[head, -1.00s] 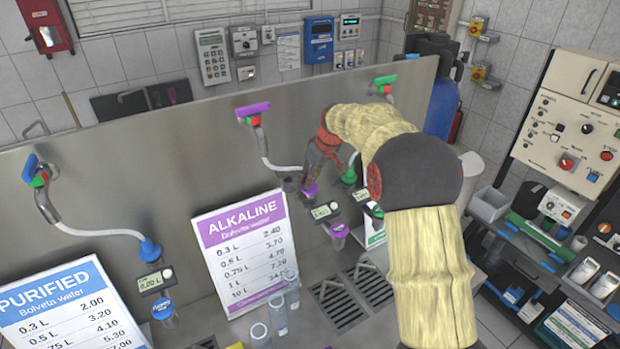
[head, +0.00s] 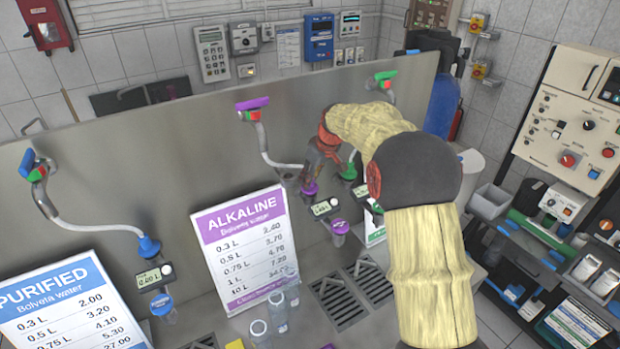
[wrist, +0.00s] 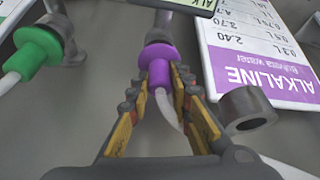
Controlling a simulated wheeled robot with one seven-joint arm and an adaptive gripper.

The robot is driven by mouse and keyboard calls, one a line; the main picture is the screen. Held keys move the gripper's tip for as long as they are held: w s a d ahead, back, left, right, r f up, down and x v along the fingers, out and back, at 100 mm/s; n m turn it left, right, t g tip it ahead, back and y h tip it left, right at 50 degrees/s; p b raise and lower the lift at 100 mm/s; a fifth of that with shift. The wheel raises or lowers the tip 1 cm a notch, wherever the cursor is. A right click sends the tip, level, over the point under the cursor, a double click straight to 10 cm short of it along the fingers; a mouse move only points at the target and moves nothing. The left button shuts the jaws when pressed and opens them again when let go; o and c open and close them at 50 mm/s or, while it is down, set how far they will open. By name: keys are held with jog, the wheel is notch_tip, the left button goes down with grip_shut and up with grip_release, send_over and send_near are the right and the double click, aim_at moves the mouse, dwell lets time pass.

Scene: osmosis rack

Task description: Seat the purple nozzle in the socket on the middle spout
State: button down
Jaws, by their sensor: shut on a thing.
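My gripper (wrist: 160,101) is shut on the purple nozzle (wrist: 159,56), with one finger on each side of its narrow stem. The nozzle's wide flange faces a dark grey cylindrical socket (wrist: 159,36) on the spout, and the two look lined up and touching or nearly so. I cannot tell how deep the nozzle sits. In the head view the purple nozzle (head: 311,188) shows below my gripper (head: 316,175), just above the small display of the middle spout (head: 325,208). A pale hose runs from the nozzle's stem between the fingers.
An empty grey ring (wrist: 246,112) sticks out beside my gripper. The green nozzle (wrist: 37,47) and its hose are on the other side. The ALKALINE sign (head: 240,243) stands close by. Clear cups (head: 278,313) stand in front of it.

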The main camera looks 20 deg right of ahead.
jog(key=c, duration=1.5)
grip_release()
jog(key=shift+c, duration=0.2)
jog(key=shift+o, duration=0.7)
jog(key=o, duration=0.4)
jog(key=shift+o, duration=0.5)
jog(key=shift+r, duration=0.2)
jog(key=shift+r+p, duration=1.95)
jog(key=shift+r, duration=1.4)
jog(key=shift+f, duration=0.1)
